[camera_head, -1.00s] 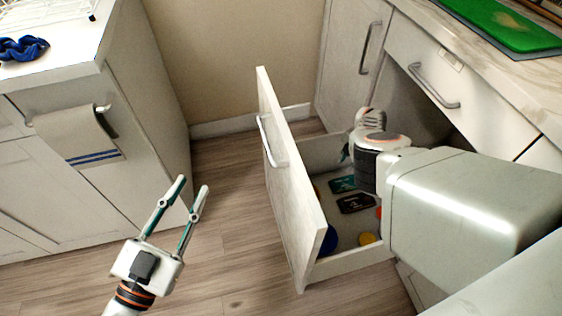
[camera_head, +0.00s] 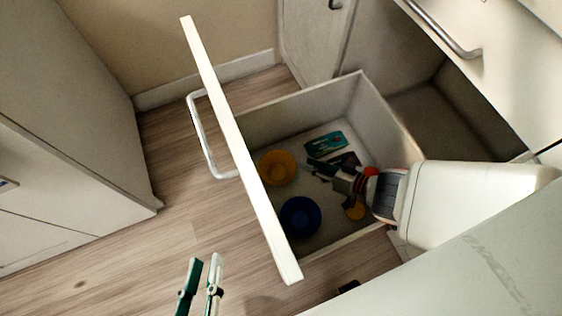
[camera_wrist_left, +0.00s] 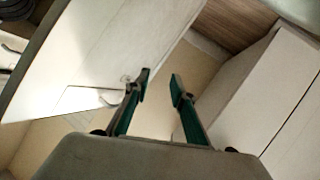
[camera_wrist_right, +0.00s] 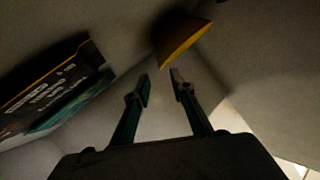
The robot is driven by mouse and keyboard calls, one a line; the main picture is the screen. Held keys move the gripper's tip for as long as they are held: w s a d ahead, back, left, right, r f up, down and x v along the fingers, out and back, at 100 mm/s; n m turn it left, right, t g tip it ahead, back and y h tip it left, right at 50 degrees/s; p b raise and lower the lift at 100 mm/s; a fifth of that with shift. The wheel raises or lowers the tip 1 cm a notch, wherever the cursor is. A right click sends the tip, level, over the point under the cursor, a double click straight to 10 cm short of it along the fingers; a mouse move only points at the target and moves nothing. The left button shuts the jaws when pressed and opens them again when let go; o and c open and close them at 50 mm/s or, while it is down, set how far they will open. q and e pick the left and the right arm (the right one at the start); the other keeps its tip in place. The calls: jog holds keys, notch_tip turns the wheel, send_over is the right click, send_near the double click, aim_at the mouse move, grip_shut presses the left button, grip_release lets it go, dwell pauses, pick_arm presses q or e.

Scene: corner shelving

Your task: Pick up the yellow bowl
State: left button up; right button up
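The yellow bowl (camera_head: 277,168) sits inside the open drawer, near its front panel, behind a blue bowl. In the right wrist view the bowl (camera_wrist_right: 184,42) shows dark and tilted, just beyond the fingertips. My right gripper (camera_head: 314,170) reaches into the drawer from the right, to the right of the bowl and apart from it. In its wrist view the right fingers (camera_wrist_right: 160,82) are apart with nothing between them. My left gripper (camera_head: 205,264) is outside the drawer at the lower left; its fingers (camera_wrist_left: 159,80) are apart and empty.
The drawer's front panel (camera_head: 232,133) stands between my two grippers. The blue bowl (camera_head: 300,217), a teal package (camera_head: 326,144) and a small yellow-orange item (camera_head: 355,210) lie inside the drawer. A dark box (camera_wrist_right: 50,88) shows left of my right fingers. Wooden floor (camera_head: 130,262) is clear.

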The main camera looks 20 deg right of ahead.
aim_at(276, 167)
jog(key=shift+b+x, duration=0.55)
jog(key=shift+x, duration=0.7)
jog(key=b+x, duration=0.1)
jog(key=x, duration=0.3)
jog(key=shift+s+a+f+b, duration=0.15)
jog(key=shift+a+b, duration=0.05)
jog(key=shift+b, duration=0.2)
jog(key=shift+w+a, duration=0.2)
jog(key=shift+w, duration=0.15)
pick_arm(q)
jog(key=d+n, duration=0.1)
jog(key=n, duration=0.1)
jog(key=d+n, duration=0.1)
jog(key=n, duration=0.1)
jog(key=shift+s+d+t, duration=0.3)
jog(key=shift+s, duration=0.05)
pick_arm(e)
jog(key=shift+w+a, duration=0.1)
jog(key=shift+w, duration=0.2)
pick_arm(q)
jog(key=shift+f, duration=0.1)
pick_arm(e)
grip_shut()
